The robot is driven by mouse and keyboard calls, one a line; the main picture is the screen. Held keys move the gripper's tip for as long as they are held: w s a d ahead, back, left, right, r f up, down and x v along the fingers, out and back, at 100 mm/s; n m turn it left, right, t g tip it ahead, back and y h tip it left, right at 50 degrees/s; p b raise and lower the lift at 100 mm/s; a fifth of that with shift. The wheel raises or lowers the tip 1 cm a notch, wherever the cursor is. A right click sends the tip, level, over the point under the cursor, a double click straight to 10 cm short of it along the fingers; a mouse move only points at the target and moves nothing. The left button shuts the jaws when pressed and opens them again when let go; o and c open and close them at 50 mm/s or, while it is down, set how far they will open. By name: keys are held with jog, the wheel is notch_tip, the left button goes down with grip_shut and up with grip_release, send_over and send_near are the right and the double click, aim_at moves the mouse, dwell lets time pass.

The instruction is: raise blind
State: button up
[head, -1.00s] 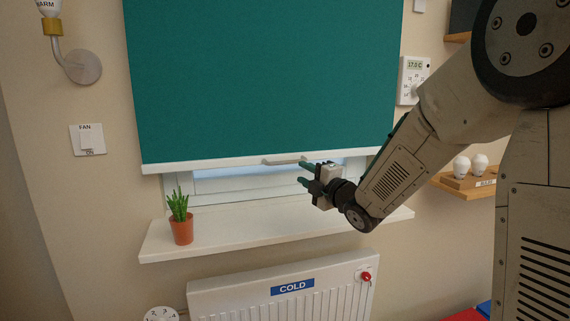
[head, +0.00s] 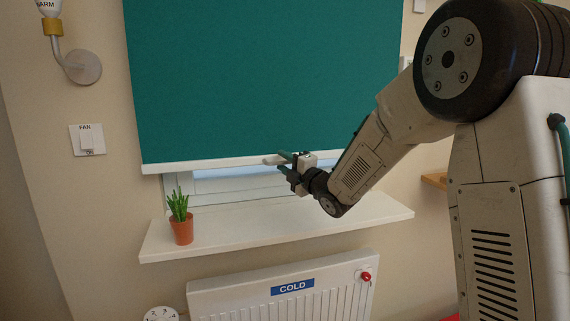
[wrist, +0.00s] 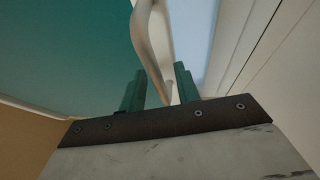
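The green blind (head: 265,80) hangs over most of the window, with a white bar (head: 200,166) along its bottom edge. A pale pull handle (head: 270,161) juts from the bar right of its middle. My gripper (head: 281,162) is at the handle's right part, its green fingers pointing at the blind. In the wrist view the handle (wrist: 150,40) runs down towards the gap between the two fingers (wrist: 160,88). The fingers are apart, with space beside the handle; I cannot tell whether either touches it. My gripper hides the handle's right end in the head view.
A strip of window frame (head: 220,184) shows below the blind. The white sill (head: 270,228) runs under it, with a potted plant (head: 181,229) at its left. A radiator (head: 285,300) stands below. A fan switch (head: 87,140) and lamp (head: 82,66) are on the left wall.

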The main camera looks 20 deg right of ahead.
grip_shut()
